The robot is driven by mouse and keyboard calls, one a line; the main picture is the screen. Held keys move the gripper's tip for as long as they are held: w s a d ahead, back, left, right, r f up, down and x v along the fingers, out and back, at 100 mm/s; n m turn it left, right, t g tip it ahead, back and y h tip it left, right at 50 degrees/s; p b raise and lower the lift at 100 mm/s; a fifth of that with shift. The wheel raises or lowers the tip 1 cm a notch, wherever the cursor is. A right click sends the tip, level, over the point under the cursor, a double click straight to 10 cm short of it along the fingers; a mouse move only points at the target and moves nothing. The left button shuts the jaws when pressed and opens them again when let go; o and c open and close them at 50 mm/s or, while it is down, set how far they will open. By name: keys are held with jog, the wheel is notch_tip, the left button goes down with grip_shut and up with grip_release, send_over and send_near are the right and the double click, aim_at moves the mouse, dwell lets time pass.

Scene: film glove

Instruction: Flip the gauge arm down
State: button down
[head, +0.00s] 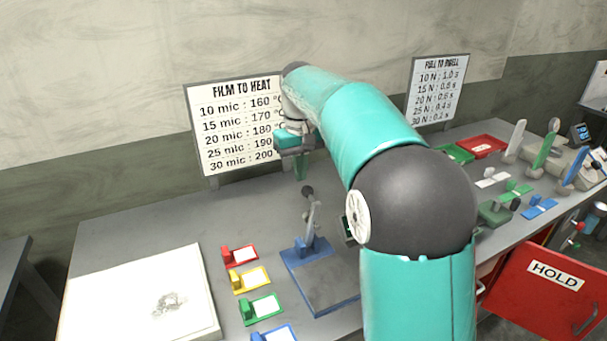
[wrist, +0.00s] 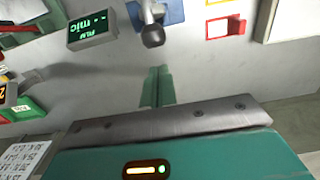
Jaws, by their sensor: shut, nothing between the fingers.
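The gauge has a blue-edged grey base (head: 325,280) on the bench. Its grey gauge arm (head: 311,215) stands roughly upright and ends in a dark round knob (head: 307,190). In the wrist view the knob (wrist: 153,36) is at the top middle, beyond my fingertips and apart from them. A small display reading "-- mic" (wrist: 92,28) is beside it. My gripper (head: 301,172) is above and behind the knob in the head view, with its green fingers pointing down. In the wrist view my gripper (wrist: 157,72) has its fingers together, with nothing between them.
Red (head: 240,255), yellow (head: 250,280) and green (head: 261,308) tagged holders stand left of the gauge. A white board (head: 140,300) lies further left. A "FILM TO HEAT" sign (head: 235,125) stands behind. A red HOLD panel (head: 545,290) is at right. My arm hides part of the bench.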

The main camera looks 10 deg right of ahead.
jog(key=shift+s+d+f, duration=0.2)
jog(key=shift+s+f, duration=0.05)
jog(key=shift+s, duration=0.5)
jog(key=shift+s, duration=0.1)
